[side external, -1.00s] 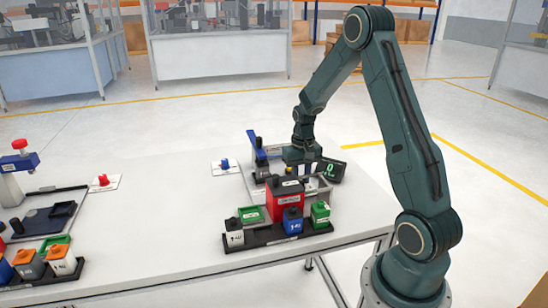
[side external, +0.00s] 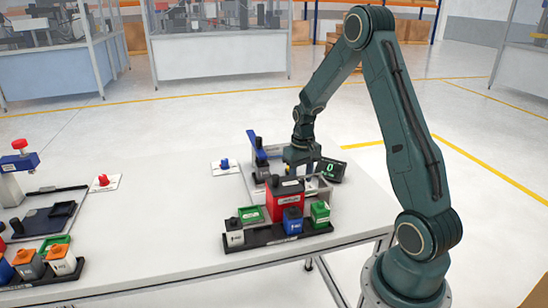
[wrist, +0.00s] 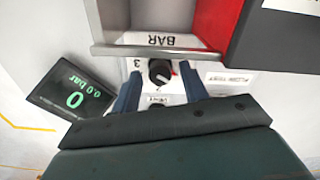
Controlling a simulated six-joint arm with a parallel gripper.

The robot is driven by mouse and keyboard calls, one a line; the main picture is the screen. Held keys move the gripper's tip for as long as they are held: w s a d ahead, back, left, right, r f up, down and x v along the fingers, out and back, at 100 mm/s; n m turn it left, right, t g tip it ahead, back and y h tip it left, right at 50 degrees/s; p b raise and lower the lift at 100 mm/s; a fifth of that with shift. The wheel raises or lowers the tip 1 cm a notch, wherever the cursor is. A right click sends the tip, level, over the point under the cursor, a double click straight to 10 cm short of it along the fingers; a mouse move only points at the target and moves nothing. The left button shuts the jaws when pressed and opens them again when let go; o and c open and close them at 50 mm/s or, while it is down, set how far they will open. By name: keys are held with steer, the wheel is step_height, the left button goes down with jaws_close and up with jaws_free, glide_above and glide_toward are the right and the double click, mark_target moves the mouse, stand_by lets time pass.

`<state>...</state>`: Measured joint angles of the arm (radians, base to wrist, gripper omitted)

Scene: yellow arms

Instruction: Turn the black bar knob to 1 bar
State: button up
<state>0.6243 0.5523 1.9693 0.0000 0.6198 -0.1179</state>
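In the wrist view the black bar knob (wrist: 159,72) sits on a white plate below an upside-down "BAR" label, with a "3" mark at its left. A white line shows on its face. My gripper (wrist: 161,76) is open, its two blue fingers to the left and right of the knob with a gap on each side. I cannot tell how far above it the fingertips are. A display (wrist: 73,101) reads 0 and 0.0 bar, upside down. In the side view my gripper (side external: 301,171) points down behind the red box, and the knob is hidden.
A red box (side external: 285,200) stands close in front of my gripper, with a black tray (side external: 262,239) of small coloured containers before it. A blue lever device (side external: 256,150) stands just left. A metal edge (wrist: 155,51) borders the knob area. The table's middle is clear.

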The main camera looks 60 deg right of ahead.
mark_target(301, 180)
steer(key=shift+r, duration=0.1)
stand_by(0.3)
step_height(301, 180, up, 14)
steer(key=shift+f, duration=0.2)
stand_by(0.5)
steer(key=s+a+r+n+t, duration=0.3)
steer(key=a+r, duration=0.5)
steer(key=a, duration=0.6)
steer(key=s+a+n+t, duration=0.2)
steer(key=s+a, duration=0.8)
steer(key=s, duration=0.3)
steer(key=shift+s+a+r+n+t, duration=0.2)
steer(key=shift+a+r+n+t, duration=0.1)
steer(key=shift+a+r+n, duration=0.1)
